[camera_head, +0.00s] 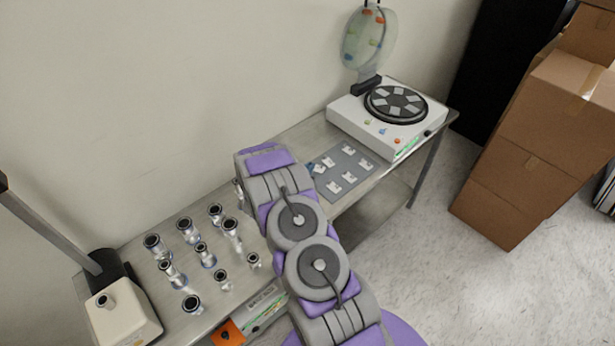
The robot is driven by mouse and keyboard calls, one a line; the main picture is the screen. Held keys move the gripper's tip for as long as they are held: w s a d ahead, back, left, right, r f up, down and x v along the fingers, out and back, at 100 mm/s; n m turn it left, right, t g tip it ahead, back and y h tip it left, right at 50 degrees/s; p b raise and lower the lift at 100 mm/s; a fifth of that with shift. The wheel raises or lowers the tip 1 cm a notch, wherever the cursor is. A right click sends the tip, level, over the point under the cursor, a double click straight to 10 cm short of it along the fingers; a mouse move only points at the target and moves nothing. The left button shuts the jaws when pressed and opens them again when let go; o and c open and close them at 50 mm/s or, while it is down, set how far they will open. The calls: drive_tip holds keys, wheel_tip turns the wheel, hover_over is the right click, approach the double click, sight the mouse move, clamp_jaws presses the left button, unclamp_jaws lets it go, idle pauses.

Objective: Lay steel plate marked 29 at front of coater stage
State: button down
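Several small pale plates, one of them here (349,177), lie on a grey mat (366,180) on the bench. Their markings are too small to read, so I cannot tell which is 29. The coater (360,118) is a white box at the right end of the bench. Its round black stage (396,103) on top carries several grey plate-like pieces around a dark centre. A round translucent lid stands raised behind it (368,40). My purple and grey arm reaches over the bench left of the mat. My gripper is not visible, and its hold cannot be seen.
Several metal pipe fittings (206,254) stand on the left of the bench (290,142). A beige box-shaped device (122,315) stands at the far left. Stacked cardboard boxes (540,140) stand right of the bench. Open floor lies in front at right.

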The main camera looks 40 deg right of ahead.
drive_tip(key=shift+w+f, duration=0.1)
drive_tip(key=shift+f, duration=0.15)
drive_tip(key=f, duration=0.1)
drive_tip(key=f+b, duration=0.1)
drive_tip(key=f, duration=0.1)
drive_tip(key=shift+a, duration=0.5)
drive_tip(key=shift+r, duration=0.15)
drive_tip(key=shift+d, duration=0.1)
drive_tip(key=c, duration=1.4)
unclamp_jaws()
drive_tip(key=shift+d+f, duration=0.25)
drive_tip(key=shift+d, duration=0.1)
drive_tip(key=shift+o, duration=0.4)
drive_tip(key=shift+a, duration=0.25)
drive_tip(key=shift+r, duration=0.15)
